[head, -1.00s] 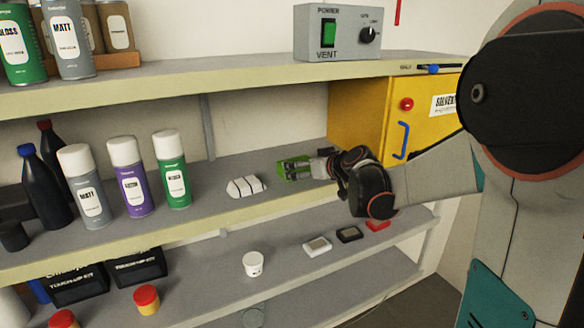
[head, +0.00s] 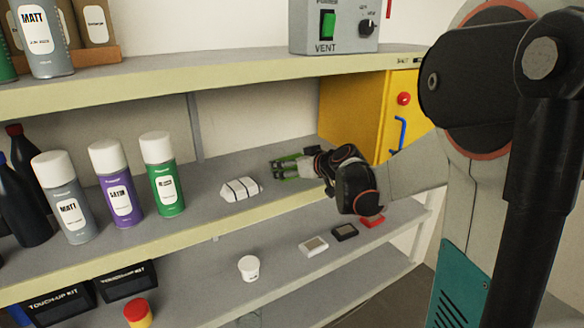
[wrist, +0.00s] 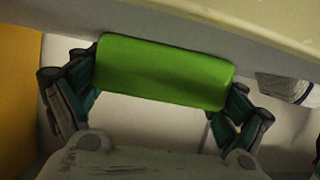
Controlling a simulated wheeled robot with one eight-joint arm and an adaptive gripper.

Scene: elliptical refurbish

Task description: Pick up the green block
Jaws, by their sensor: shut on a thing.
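The green block (wrist: 165,72) fills the middle of the wrist view, between the two fingers of my gripper (wrist: 160,88). The fingers are shut on its two short ends. In the head view my gripper (head: 285,168) is over the middle shelf, right of the white striped block, and the green block (head: 290,158) shows only in part, mostly hidden behind the fingers. I cannot tell whether the block is clear of the shelf surface.
A white striped block (head: 241,189) lies to the left on the middle shelf (head: 215,215), with spray cans (head: 163,175) further left. A yellow solvent cabinet (head: 355,115) stands behind on the right. The upper shelf (head: 200,83) hangs above. A white cup (head: 249,268) is on the shelf below.

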